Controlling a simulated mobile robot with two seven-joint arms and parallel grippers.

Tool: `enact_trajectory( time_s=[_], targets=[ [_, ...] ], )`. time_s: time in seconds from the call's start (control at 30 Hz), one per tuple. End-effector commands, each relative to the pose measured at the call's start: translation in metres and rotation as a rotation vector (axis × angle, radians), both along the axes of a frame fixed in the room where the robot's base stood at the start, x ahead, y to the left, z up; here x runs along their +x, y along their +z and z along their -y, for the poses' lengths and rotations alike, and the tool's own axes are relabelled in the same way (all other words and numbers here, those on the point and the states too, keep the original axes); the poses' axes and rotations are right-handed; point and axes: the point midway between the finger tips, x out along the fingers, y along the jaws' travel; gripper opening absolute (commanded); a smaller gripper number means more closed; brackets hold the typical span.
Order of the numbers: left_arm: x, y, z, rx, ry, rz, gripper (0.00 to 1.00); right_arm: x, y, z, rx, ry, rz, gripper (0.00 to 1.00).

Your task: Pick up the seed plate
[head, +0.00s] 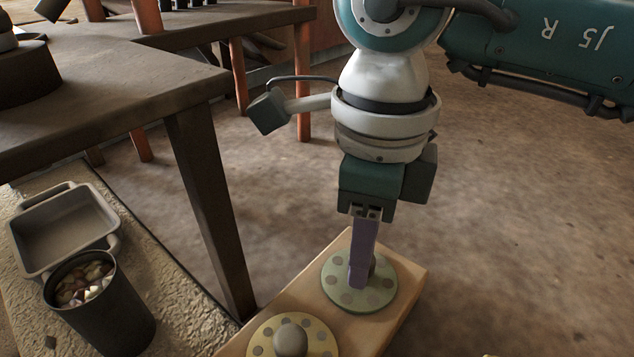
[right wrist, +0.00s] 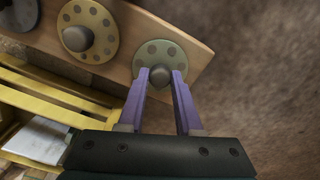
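A pale green seed plate (head: 335,290) with a ring of darker round spots and a central knob lies flat at the right end of a wooden board (head: 300,318). A yellow plate (head: 315,345) with a grey knob lies beside it. My right gripper (head: 360,285) points down over the green plate, its purple fingers partly hiding the knob. In the right wrist view the green plate (right wrist: 172,55) shows with its knob (right wrist: 160,76) between the two separated fingertips. I cannot tell whether they touch the knob. My left gripper is not in view.
A dark table (head: 110,85) stands at the left. Below it are a grey tray (head: 60,235) and a dark bucket (head: 105,320) with mixed bits inside. The right wrist view shows a dark grey disc (right wrist: 15,70) on the board and a yellow slatted object (right wrist: 60,105).

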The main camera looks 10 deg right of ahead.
Motion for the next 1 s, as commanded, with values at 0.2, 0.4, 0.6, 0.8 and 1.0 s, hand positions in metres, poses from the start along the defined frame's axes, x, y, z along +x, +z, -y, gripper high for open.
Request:
enact_trajectory(
  time_s=[0.2, 0.4, 0.6, 0.8, 1.0],
  targets=[
    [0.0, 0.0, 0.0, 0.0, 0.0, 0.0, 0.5, 0.0, 0.0, 0.0, 0.0, 0.0, 0.0, 0.07],
    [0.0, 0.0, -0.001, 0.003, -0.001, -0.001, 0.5, 0.0, 0.0, 0.0, 0.0, 0.0, 0.0, 0.0],
    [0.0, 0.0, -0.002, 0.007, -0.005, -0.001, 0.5, 0.0, 0.0, 0.0, 0.0, 0.0, 0.0, 0.0],
    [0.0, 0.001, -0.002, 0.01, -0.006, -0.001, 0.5, 0.0, 0.003, 0.0, 0.0, 0.0, 0.001, 0.0],
    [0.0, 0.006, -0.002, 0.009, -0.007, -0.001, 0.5, 0.001, 0.025, 0.0, 0.002, 0.0, 0.003, 0.0]
  ],
)
